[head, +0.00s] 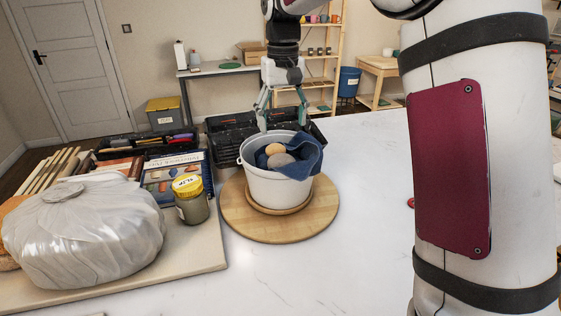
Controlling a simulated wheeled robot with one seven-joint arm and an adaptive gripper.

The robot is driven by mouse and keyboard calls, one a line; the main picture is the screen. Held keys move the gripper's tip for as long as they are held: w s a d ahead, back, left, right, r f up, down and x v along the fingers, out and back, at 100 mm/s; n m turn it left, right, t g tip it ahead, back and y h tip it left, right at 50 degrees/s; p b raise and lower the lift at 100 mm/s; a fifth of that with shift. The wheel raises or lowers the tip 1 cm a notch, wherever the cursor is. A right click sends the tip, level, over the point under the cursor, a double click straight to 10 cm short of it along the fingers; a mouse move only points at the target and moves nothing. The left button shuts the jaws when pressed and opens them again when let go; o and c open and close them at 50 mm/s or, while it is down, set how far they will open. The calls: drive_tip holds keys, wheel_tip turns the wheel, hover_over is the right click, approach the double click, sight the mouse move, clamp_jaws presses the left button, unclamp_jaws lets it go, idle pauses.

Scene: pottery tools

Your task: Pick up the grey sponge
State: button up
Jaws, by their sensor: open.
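The grey sponge (281,160) is a rounded grey lump inside a white bucket (268,185). Beside it in the bucket are a yellowish sponge (275,149) and a dark blue cloth (308,150) that hangs over the right rim. The bucket stands on a round wooden board (240,220). My gripper (283,118) points down above the back of the bucket, open, with its fingers apart and nothing between them. Its fingertips appear close to the bucket's far rim; I cannot tell their exact height above it.
A jar with a yellow lid (191,200) and a plastic-wrapped lump (85,232) stand on a board at left. A book (165,175) lies behind the jar. A black crate (225,137) is behind the bucket. The white table right of the bucket (372,180) is mostly clear.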

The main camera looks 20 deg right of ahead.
sight(282, 157)
drive_tip(key=f+p, duration=0.1)
drive_tip(key=f, duration=1)
drive_tip(key=shift+w+p, duration=0.2)
drive_tip(key=shift+p, duration=0.15)
drive_tip(key=shift+r, duration=0.1)
drive_tip(key=c, duration=0.5)
